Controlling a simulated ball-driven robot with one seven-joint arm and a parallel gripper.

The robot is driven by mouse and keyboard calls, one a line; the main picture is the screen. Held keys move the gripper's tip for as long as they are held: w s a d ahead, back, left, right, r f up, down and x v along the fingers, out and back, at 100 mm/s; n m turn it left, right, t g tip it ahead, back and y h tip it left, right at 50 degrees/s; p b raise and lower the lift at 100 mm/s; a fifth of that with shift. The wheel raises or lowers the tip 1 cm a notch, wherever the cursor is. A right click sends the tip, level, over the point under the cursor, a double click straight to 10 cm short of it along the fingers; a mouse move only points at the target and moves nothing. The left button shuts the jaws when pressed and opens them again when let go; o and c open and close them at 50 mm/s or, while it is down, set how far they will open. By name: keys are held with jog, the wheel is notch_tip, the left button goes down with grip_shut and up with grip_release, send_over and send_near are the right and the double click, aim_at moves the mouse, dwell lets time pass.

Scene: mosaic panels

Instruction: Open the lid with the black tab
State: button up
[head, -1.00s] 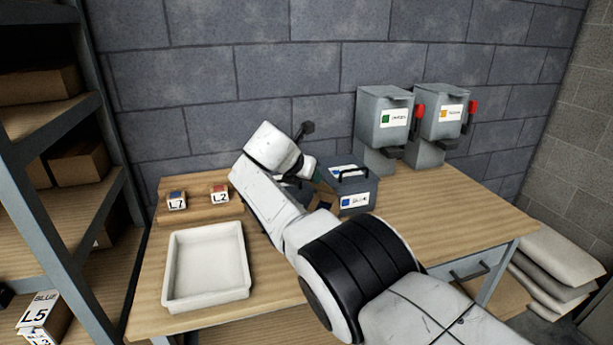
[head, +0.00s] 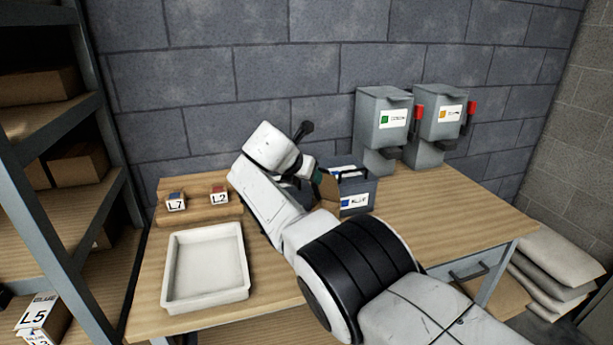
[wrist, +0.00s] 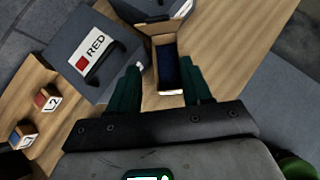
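A small cardboard box (wrist: 168,65) stands open in the wrist view, with a dark blue inside. Its brown lid (wrist: 137,22) stands raised at the far side, with a dark piece that looks like the black tab (wrist: 158,18) on it. In the head view the raised lid (head: 328,190) shows beside the blue-labelled grey bin; my arm hides the rest of the box. My gripper (wrist: 160,78) is open, with its green fingers apart over the near part of the box.
A grey bin marked RED (wrist: 94,55), with a black handle, is left of the box. The blue-labelled bin (head: 358,189) is to its right. The table's right side is clear.

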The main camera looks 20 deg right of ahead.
jog(key=shift+o, duration=1)
jog(key=shift+f, duration=0.1)
jog(key=p+v, duration=0.1)
jog(key=v, duration=0.9)
jog(key=shift+s+a+r, duration=0.15)
jog(key=shift+a+r, duration=0.05)
jog(key=shift+r, duration=0.1)
jog(key=shift+c, duration=0.3)
